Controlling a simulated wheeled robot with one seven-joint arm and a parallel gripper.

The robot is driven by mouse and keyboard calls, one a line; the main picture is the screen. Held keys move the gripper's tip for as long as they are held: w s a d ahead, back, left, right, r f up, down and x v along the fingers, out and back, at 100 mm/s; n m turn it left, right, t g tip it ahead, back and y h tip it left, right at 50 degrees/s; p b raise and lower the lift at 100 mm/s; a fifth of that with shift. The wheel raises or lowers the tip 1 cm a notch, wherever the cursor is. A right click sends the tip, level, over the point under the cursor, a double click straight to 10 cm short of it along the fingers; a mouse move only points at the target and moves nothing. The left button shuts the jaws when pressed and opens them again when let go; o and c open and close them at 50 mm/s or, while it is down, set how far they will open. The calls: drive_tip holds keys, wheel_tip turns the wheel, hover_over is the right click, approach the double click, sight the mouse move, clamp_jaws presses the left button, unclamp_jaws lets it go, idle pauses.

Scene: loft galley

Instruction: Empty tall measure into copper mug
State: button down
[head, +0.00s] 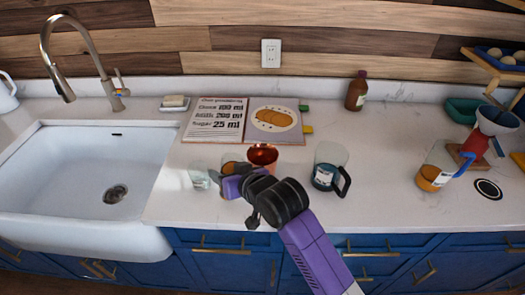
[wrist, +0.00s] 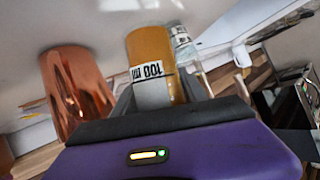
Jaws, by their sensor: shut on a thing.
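A small measure labelled 100 ml (wrist: 152,62) is between my gripper's fingers in the wrist view. It has an orange part and a paler part below its label. The mug also shows at the left of the wrist view (wrist: 75,88). The mug's inside bottom cannot be made out.
A small clear glass (head: 200,179) stands left of my gripper. A handled jug (head: 330,165) stands right of the mug. An open recipe book (head: 216,118) lies behind. The sink (head: 85,175) is left. A jug with orange liquid (head: 436,168) and a bottle (head: 356,92) stand farther right.

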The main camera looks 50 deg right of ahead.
sight(231, 154)
drive_tip(key=shift+s+d+r+m+y+p, duration=0.1)
drive_tip(key=shift+d+r+m+y+p, duration=0.2)
drive_tip(key=shift+r, duration=0.4)
drive_tip(key=shift+w+d+r+m+y+p, duration=0.1)
drive_tip(key=shift+d+r+m+y+p, duration=0.25)
drive_tip(key=shift+r, duration=0.4)
drive_tip(key=shift+s+d+r+m+y+p, duration=0.1)
drive_tip(key=shift+r+m+y+p, duration=0.1)
drive_tip(key=shift+r+m+y, duration=0.35)
drive_tip(key=shift+d+r+p, duration=0.15)
drive_tip(key=shift+d+r, duration=0.05)
drive_tip(key=shift+r, duration=0.3)
drive_tip(key=shift+d+r+p, duration=0.15)
drive_tip(key=shift+r, duration=0.3)
drive_tip(key=shift+f+m+t+y+b, duration=0.35)
drive_tip(key=shift+m+y+b, duration=0.35)
drive_tip(key=shift+m+b, duration=0.15)
drive_tip(key=shift+a+f+m+y+b, duration=0.2)
drive_tip(key=shift+m+y+b, duration=0.25)
drive_tip(key=shift+b, duration=0.3)
drive_tip(key=shift+r+m+t+y, duration=0.25)
drive_tip(key=shift+r+m+y, duration=0.1)
drive_tip(key=shift+r+m, duration=0.15)
drive_tip(key=shift+f+m+t+y+b, duration=0.3)
drive_tip(key=shift+m+y+b, duration=0.25)
drive_tip(key=shift+b, duration=0.65)
idle(0.7)
